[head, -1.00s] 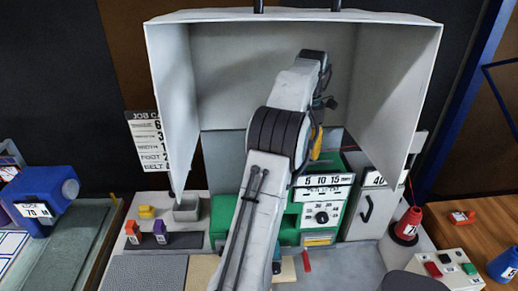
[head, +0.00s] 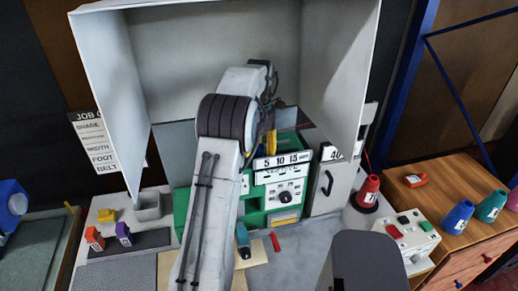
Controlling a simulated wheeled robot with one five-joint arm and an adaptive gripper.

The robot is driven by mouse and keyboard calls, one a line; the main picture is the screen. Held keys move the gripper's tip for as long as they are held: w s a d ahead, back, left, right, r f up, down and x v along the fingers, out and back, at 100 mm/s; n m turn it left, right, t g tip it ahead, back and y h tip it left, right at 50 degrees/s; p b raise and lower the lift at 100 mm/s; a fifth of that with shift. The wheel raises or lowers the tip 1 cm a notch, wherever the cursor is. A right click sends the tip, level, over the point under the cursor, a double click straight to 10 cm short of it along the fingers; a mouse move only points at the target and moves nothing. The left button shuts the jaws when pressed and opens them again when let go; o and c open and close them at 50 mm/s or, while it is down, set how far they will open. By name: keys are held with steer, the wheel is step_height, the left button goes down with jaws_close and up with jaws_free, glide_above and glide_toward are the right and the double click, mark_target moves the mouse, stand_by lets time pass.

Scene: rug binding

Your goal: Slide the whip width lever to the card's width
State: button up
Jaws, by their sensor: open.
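The green and white machine (head: 248,205) stands under the grey hood, partly hidden by my arm. Its upper scale plate (head: 283,161) reads 5, 10, 15, with small lettering at its right end. A dial (head: 286,197) is on the white face below. I cannot make out the whip width lever; my arm may cover it. The job card (head: 95,143) at the left lists shade, width, foot and belt; its values are hidden behind the hood wall.
The hood (head: 110,90) encloses the machine on its sides. A grey cabinet (head: 327,185) stands right of it. Red cone (head: 369,188), button box (head: 408,232) and blue cone (head: 458,216) are farther right. A small red piece (head: 275,241) lies on the bench in front.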

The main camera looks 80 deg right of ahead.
stand_by(0.3)
jaws_close()
stand_by(0.4)
